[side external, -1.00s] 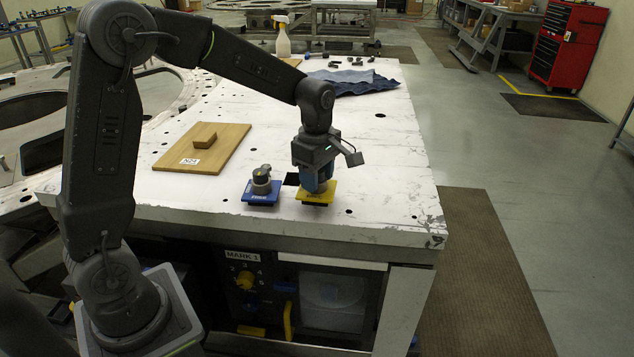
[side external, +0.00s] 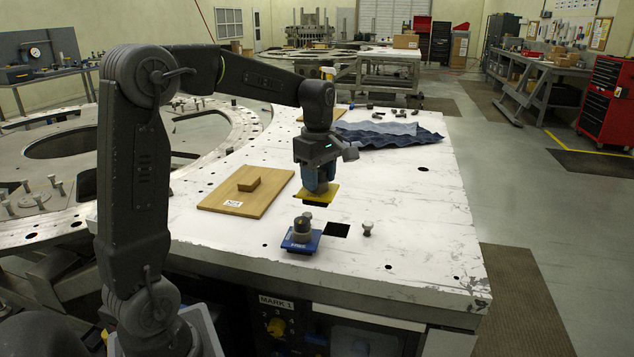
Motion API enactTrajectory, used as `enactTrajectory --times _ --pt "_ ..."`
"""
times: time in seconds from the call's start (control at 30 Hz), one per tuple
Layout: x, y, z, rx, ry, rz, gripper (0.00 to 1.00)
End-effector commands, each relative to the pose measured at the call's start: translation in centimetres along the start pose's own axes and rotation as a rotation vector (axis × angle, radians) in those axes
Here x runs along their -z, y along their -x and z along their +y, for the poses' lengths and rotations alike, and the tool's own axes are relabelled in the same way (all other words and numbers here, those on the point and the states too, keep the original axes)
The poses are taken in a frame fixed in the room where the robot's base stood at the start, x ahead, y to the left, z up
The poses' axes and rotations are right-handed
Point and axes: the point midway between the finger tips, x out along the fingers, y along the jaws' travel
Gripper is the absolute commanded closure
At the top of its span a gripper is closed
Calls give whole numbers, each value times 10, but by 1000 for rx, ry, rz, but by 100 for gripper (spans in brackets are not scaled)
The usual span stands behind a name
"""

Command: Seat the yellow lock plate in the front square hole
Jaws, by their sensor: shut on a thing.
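The yellow lock plate (side external: 320,195) is in my gripper (side external: 319,186), which is shut on it from above. The plate is roughly level, with a dark part under it. It appears to be above the white table, behind the blue plate and the hole; its exact height is hard to tell. The dark square hole (side external: 336,230) is open in the table top, just right of the blue plate. My gripper hides the plate's grasped part.
A blue plate (side external: 300,243) with a round grey-topped fixture stands left of the hole. A small grey knob (side external: 367,228) stands right of it. A wooden board (side external: 225,203) lies left; a dark blue cloth (side external: 400,140) lies behind. The table's front right is mostly clear.

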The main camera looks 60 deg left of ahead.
Motion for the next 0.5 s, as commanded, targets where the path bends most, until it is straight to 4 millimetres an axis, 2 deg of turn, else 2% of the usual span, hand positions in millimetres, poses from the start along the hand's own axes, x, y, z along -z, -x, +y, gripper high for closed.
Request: enactTrajectory --times 0.1,0.2,0.33,0.5 --pt "-4 -14 27 2 9 -1 87" --pt "-8 -23 43 2 15 -1 87" --pt "-10 -30 53 1 23 0 87" --pt "-10 -39 54 0 24 0 87"
